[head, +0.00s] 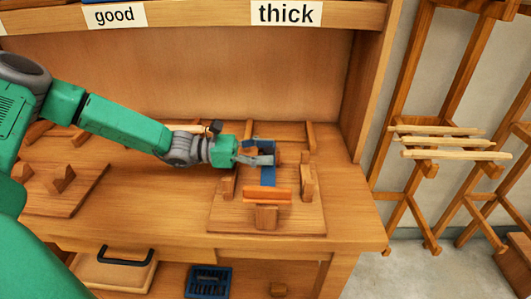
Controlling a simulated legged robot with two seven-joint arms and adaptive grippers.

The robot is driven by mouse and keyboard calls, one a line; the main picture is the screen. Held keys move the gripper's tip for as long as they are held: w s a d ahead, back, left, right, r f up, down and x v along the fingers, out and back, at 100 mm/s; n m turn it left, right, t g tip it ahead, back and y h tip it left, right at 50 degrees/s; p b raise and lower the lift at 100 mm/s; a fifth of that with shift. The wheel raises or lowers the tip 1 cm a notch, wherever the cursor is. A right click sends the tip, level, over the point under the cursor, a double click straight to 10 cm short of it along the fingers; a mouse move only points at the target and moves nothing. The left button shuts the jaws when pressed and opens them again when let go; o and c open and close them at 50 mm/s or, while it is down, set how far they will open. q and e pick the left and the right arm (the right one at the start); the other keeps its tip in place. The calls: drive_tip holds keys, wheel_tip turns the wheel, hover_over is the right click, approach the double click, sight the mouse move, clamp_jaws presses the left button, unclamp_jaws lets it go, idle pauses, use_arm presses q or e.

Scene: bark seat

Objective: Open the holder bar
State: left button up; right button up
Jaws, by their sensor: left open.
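A wooden fixture board (225,215) lies on the workbench, with wooden blocks standing on it. A blue strip (268,177) runs front to back at its middle, and an orange bar (267,195) lies crosswise near its front. I cannot tell for sure which of these is the holder bar. My left gripper (268,153) is open, at the back part of the blue strip, and partly covers it. Whether it touches the strip is unclear. Small orange and blue parts behind the gripper are partly hidden. My right gripper is out of view.
A second wooden board (75,200) with blocks lies on the left of the bench. A shelf labelled "good" (114,15) and "thick" (286,13) hangs above. A rack (452,142) with pale sticks stands at right. A blue crate (208,284) sits below.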

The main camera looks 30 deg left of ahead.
use_arm(q)
drive_tip(key=shift+d+r, duration=0.2)
drive_tip(key=shift+d, duration=0.6)
clamp_jaws()
drive_tip(key=shift+w+a+f, duration=0.1)
drive_tip(key=shift+a+f, duration=0.05)
drive_tip(key=shift+a, duration=0.1)
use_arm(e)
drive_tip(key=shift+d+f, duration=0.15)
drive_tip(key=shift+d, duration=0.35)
